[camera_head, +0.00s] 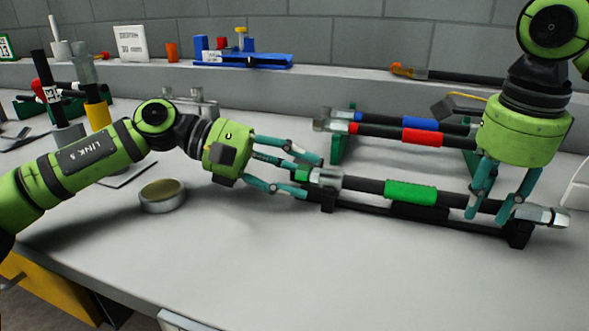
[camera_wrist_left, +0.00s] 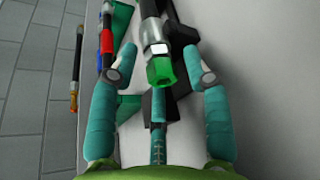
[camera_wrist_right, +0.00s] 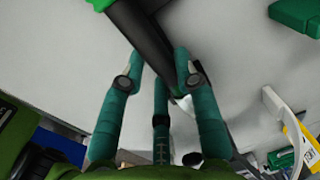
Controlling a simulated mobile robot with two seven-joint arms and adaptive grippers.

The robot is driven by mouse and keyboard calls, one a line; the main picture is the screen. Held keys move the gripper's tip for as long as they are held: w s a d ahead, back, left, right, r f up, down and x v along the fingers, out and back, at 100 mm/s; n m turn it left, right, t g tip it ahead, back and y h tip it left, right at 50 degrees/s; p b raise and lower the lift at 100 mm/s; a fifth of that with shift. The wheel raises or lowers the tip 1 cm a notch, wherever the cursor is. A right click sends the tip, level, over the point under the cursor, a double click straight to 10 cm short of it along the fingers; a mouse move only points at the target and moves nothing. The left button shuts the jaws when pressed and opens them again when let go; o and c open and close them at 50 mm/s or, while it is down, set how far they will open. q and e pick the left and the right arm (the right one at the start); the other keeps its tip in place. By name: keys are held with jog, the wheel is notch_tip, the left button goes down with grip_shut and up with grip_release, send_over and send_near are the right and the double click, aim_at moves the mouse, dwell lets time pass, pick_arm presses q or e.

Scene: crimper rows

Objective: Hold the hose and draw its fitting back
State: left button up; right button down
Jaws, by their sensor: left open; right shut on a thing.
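A black hose with a green sleeve (camera_head: 410,191) lies across black rests. Its left end has a metal fitting with a green nut (camera_head: 303,175); its right end has a bare metal fitting (camera_head: 541,214). My left gripper (camera_head: 312,176) is open with its fingers either side of the green nut, and the nut (camera_wrist_left: 160,72) shows between the fingertips in the left wrist view. My right gripper (camera_head: 490,213) is shut on the hose near its right end. In the right wrist view the hose (camera_wrist_right: 145,32) runs between the right gripper's fingers (camera_wrist_right: 160,80).
Behind stand hoses with a red sleeve (camera_head: 422,138) and a blue sleeve (camera_head: 421,124) on a green rack (camera_head: 337,150). A round tin (camera_head: 162,196) stands on the bench below the left arm. The front of the bench is clear.

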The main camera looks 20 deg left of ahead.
jog(key=shift+s+f, duration=0.1)
jog(key=shift+f, duration=0.15)
pick_arm(q)
jog(key=c, duration=0.9)
jog(key=shift+a, duration=1.3)
jog(key=shift+c, duration=0.2)
jog(key=o, duration=0.9)
jog(key=shift+c, duration=0.2)
jog(key=shift+o, duration=0.4)
jog(key=shift+s+a, duration=0.1)
jog(key=v, duration=0.7)
jog(key=shift+a+r, duration=0.1)
jog(key=shift+a, duration=0.15)
